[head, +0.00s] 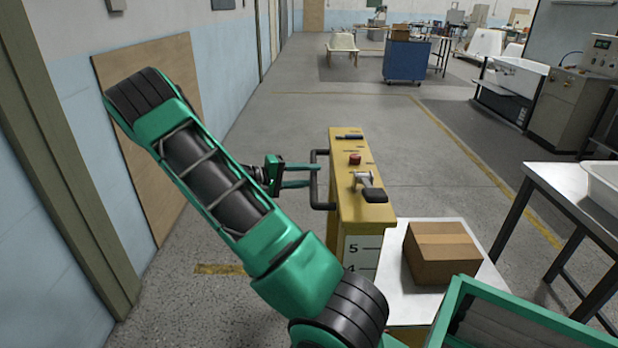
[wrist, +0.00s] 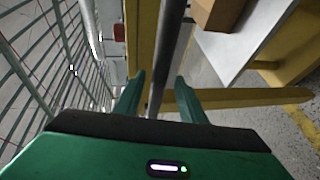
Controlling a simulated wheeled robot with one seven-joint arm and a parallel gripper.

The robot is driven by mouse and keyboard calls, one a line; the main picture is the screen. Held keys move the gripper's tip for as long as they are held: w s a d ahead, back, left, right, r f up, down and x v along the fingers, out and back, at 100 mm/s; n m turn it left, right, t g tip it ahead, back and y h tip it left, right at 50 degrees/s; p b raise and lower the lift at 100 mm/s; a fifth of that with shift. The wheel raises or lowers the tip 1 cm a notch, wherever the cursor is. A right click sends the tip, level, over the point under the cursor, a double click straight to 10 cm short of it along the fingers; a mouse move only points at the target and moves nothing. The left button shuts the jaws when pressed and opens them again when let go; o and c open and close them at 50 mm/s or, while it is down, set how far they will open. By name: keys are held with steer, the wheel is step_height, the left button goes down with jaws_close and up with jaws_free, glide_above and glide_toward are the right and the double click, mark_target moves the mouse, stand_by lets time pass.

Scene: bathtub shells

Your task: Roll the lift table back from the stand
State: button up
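The lift table has a yellow column (head: 347,205) with a black U-shaped handle (head: 315,190) on its left side. A red button (head: 355,158) and a lever with a black grip (head: 374,193) sit on the column's top. Its pale platform (head: 395,285) carries a closed cardboard box (head: 440,253). My gripper (head: 309,175) is open at the handle, its fingertips reaching the upright bar. In the wrist view the bar (wrist: 169,45) runs between the two open fingers (wrist: 158,92), with a gap visible on each side. Whether a finger touches it I cannot tell. The stand cannot be made out with certainty.
A metal-topped table (head: 570,185) with a white tub shell (head: 605,180) stands at the right. A wall with a wooden panel (head: 150,115) is close on the left. A blue cabinet (head: 406,61) stands far back; the floor (head: 290,115) before it is clear.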

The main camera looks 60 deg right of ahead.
steer(key=v, duration=0.9)
steer(key=shift+w+a, duration=0.15)
steer(key=shift+a, duration=0.1)
steer(key=shift+f, duration=0.1)
